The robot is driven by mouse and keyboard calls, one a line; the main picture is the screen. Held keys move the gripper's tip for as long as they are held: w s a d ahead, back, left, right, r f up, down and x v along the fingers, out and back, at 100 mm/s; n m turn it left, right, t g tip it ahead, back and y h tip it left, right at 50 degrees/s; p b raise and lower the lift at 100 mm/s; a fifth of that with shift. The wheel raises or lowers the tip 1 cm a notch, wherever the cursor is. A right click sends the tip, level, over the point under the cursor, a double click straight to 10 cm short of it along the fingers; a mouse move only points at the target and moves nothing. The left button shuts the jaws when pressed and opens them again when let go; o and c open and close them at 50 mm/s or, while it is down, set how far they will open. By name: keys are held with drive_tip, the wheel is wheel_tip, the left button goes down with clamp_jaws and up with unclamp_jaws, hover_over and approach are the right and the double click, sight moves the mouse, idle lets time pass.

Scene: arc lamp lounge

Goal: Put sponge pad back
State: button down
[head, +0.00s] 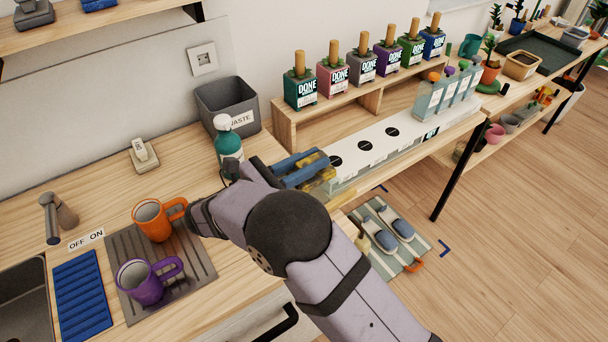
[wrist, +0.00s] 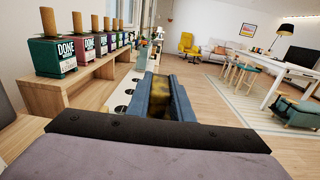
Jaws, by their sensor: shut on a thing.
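My gripper (head: 308,168) is shut on the sponge pad (head: 326,174), a yellow block between its blue fingers. In the wrist view the sponge pad (wrist: 182,102) shows between the two fingers, and its lower part is hidden. The gripper is held out beside the near end of a white strip (head: 372,145) with round black holes, to the right of the green soap bottle (head: 227,140). Whether the pad touches anything below it cannot be told.
A grey waste bin (head: 226,104) stands behind the soap bottle. An orange mug (head: 158,219) and a purple mug (head: 146,281) stand on a grey ribbed mat (head: 187,262). A blue ribbed mat (head: 82,296) lies by the sink (head: 22,306). Several labelled blocks line the wooden riser (head: 325,118).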

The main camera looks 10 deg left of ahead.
drive_tip(key=s+a+n+t+y+b, duration=0.1)
drive_tip(key=s+a+n+t+y, duration=0.2)
drive_tip(key=a, duration=0.6)
drive_tip(key=s+a+n+y+b, duration=0.2)
drive_tip(key=s+a+n+y, duration=0.15)
drive_tip(key=a+y, duration=0.35)
drive_tip(key=s+a+n+t+y+b, duration=0.1)
drive_tip(key=s+a+n+t+y, duration=0.15)
drive_tip(key=a, duration=0.75)
drive_tip(key=s+a+r+n+g+y+b, duration=0.2)
drive_tip(key=s+a+n+y, duration=0.2)
drive_tip(key=s+a+y, duration=0.5)
drive_tip(key=s+a+n+g+y+b, duration=0.15)
drive_tip(key=s+a, duration=0.25)
drive_tip(key=s, duration=0.4)
drive_tip(key=s+a+n+g+y+b, duration=0.1)
drive_tip(key=s+a+n+g+y, duration=0.2)
drive_tip(key=s, duration=0.6)
drive_tip(key=shift+t+h, duration=0.3)
drive_tip(key=shift+t, duration=0.1)
drive_tip(key=shift+w+a+f+p, duration=0.1)
drive_tip(key=shift+a+f+p, duration=0.15)
drive_tip(key=shift+f, duration=2.25)
drive_tip(key=shift+a+f+p, duration=0.1)
drive_tip(key=shift+a+f, duration=0.1)
drive_tip(key=shift+f, duration=2.25)
